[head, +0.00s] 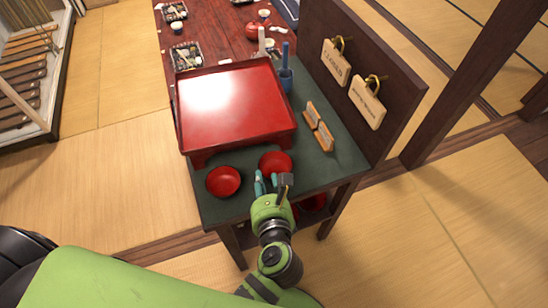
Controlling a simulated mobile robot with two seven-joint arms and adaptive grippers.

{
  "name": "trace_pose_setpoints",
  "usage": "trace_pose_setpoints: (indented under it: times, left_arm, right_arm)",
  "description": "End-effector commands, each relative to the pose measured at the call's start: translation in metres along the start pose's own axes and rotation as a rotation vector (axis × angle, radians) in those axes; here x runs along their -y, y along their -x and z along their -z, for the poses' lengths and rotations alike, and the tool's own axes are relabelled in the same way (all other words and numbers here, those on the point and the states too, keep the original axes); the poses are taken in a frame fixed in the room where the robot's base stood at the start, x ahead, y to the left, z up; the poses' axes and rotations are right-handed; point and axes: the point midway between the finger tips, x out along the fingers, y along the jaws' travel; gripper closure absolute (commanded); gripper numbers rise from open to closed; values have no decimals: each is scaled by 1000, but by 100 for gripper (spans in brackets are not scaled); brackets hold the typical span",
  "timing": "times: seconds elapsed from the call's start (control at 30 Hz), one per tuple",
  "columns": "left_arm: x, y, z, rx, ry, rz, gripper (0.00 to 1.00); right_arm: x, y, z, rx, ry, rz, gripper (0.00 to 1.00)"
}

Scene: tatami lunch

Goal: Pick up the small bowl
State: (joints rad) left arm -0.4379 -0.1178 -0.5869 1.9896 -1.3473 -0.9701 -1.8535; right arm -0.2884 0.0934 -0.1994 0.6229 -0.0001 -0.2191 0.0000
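Two small red bowls are on the dark green top of the stand. One bowl (223,181) is at the near left corner, and the other bowl (275,161) is to its right and slightly farther back. They look alike in size, so I cannot tell which one the task means. My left gripper (271,181) is at the near edge of the right bowl, its fingers apart and overlapping the bowl's near rim in the picture. I cannot tell whether they touch it. My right gripper is not in view.
A large red tray table (235,105) stands behind the bowls. A dark panel (385,55) with hanging signs borders the right side. More red ware (313,204) sits underneath.

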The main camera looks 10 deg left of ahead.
Motion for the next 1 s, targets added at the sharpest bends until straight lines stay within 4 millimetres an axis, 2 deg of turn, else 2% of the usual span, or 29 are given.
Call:
trace_pose_setpoints:
  times: [0.2,0.4,0.53,0.73,0.77,0.8,0.83,1.0]
  left_arm:
    - [-4,-25,0,0,0,0,69]
    - [-7,-55,1,0,-1,3,69]
    - [-7,-63,2,-3,1,3,69]
    - [-7,-63,3,-4,2,4,69]
    - [-7,-63,3,-4,2,4,77]
    - [-7,-63,3,-4,2,4,93]
    - [-7,-63,3,-4,2,4,100]
    - [-7,-63,3,-4,2,4,100]
  right_arm:
    - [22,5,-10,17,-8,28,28]
    - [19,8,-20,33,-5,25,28]
    - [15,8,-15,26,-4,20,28]
    - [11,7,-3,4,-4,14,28]
    - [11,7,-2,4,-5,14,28]
    - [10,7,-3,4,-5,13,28]
    - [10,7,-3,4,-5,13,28]
    - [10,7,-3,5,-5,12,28]
